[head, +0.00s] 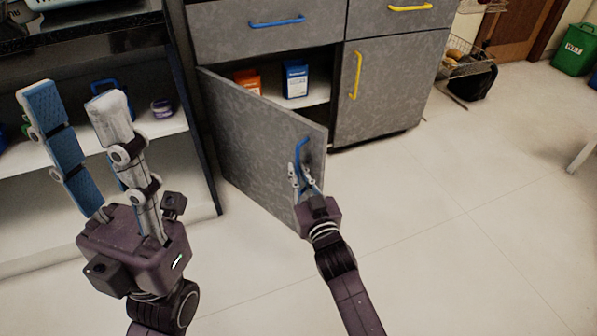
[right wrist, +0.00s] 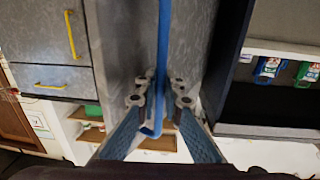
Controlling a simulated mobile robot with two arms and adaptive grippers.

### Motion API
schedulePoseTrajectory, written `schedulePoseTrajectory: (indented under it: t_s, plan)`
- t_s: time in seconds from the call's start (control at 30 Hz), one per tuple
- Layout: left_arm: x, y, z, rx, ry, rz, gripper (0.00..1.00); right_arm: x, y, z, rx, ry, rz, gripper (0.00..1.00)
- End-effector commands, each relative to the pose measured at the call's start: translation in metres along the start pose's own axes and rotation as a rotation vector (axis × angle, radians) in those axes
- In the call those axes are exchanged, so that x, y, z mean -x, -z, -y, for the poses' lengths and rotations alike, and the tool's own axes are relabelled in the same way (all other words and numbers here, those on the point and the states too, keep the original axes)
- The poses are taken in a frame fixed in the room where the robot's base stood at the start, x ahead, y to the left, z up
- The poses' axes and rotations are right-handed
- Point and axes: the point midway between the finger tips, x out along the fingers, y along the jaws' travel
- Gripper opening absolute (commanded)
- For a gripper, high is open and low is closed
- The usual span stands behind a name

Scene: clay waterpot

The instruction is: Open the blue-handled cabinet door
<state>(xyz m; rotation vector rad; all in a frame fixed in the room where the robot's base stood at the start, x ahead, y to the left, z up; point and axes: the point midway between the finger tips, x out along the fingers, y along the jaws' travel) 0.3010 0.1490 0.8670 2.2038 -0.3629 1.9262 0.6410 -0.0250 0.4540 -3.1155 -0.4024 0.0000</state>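The grey cabinet door (head: 250,150) stands partly open in the head view, swung out towards me from its left edge. Its blue handle (head: 299,153) is upright near the door's free edge. My right gripper (head: 304,178) is at the lower part of this handle. In the right wrist view the handle (right wrist: 163,50) runs down between the two fingers, which lean inward and close around it. My left gripper (head: 72,98) is raised at the left, its two fingers wide apart, empty and away from the door.
An orange box (head: 248,82) and a blue-and-white box (head: 295,79) stand inside the cabinet. A drawer with a blue handle (head: 277,22) is above; a yellow-handled door (head: 376,88) is to the right. Open shelves (head: 170,125) are at left. The floor (head: 450,230) at right is clear.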

Motion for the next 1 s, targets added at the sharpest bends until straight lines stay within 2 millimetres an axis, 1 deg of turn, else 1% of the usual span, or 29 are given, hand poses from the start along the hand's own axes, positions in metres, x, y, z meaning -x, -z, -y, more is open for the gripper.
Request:
schedulePoseTrajectory:
  t_s: [0.3, 0.43, 0.57, 0.8, 0.9, 1.0]
  plan:
    - [0.002, -0.003, 0.000, -0.001, -0.002, 0.009, 0.40, 0.000, 0.000, 0.001, -0.001, 0.001, 0.000, 0.15]
    - [0.001, -0.002, 0.000, -0.001, -0.002, 0.007, 0.40, 0.007, -0.001, 0.001, -0.001, 0.001, 0.001, 0.15]
    - [0.001, -0.002, 0.000, -0.001, -0.002, 0.005, 0.40, 0.027, -0.002, 0.001, -0.002, 0.001, 0.002, 0.15]
    - [0.000, -0.001, 0.000, -0.001, -0.001, 0.003, 0.40, 0.078, -0.002, 0.001, -0.001, 0.001, 0.003, 0.15]
    - [0.000, -0.001, 0.000, -0.001, -0.001, 0.002, 0.40, 0.095, -0.001, 0.001, -0.001, 0.001, 0.003, 0.15]
    - [0.000, -0.001, 0.000, -0.001, -0.001, 0.002, 0.40, 0.108, -0.001, 0.001, -0.001, 0.001, 0.002, 0.15]
